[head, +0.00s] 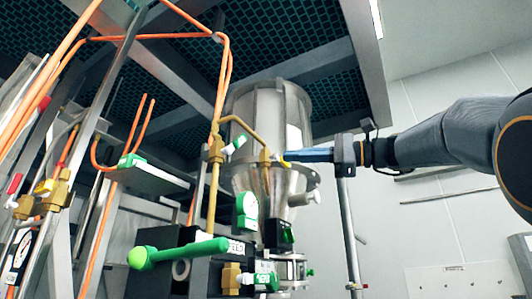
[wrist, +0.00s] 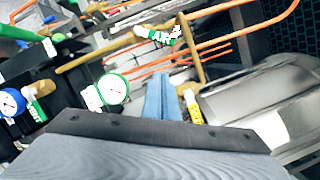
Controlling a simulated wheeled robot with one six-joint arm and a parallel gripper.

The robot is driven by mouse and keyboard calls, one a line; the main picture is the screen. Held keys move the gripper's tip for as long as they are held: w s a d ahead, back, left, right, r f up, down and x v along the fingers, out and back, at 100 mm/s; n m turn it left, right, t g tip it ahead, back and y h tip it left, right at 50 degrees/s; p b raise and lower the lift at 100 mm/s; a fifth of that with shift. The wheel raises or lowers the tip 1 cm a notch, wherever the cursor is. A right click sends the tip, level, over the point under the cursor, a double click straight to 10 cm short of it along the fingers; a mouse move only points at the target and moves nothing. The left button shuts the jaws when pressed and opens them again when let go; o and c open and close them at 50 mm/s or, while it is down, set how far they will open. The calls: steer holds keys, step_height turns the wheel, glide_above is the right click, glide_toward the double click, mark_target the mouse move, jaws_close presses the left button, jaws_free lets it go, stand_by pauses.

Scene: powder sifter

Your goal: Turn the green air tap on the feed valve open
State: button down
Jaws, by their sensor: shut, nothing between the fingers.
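Several green handles show, and I cannot tell for certain which is the feed valve's air tap. A green-and-white tap (head: 236,145) sits on a brass fitting on the vertical pipe, left of the steel hopper. In the wrist view a green-and-white tap (wrist: 158,34) lies beyond the fingertips, on a brass pipe. My gripper (head: 284,157) has blue fingers, shut and empty, pointing left in front of the hopper. In the wrist view the gripper (wrist: 160,76) points towards the piping. A small yellow-handled tap (wrist: 193,106) is close to the right of the fingers; contact is unclear.
The steel hopper (head: 268,110) stands behind the fingers. A green-rimmed gauge (head: 247,205) is below left, with a large green lever (head: 178,252) lower down. Orange hoses (head: 222,75) and metal posts crowd the left. The wall side at right is open.

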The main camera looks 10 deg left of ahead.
mark_target(237, 144)
steer(key=s+a+r+p, duration=0.1)
steer(key=a+r+p, duration=0.2)
steer(key=a+p, duration=0.3)
steer(key=a, duration=0.5)
steer(key=shift+s, duration=0.2)
steer(key=shift+s+d+n, duration=0.1)
steer(key=shift+s+n, duration=0.05)
steer(key=shift+n, duration=0.15)
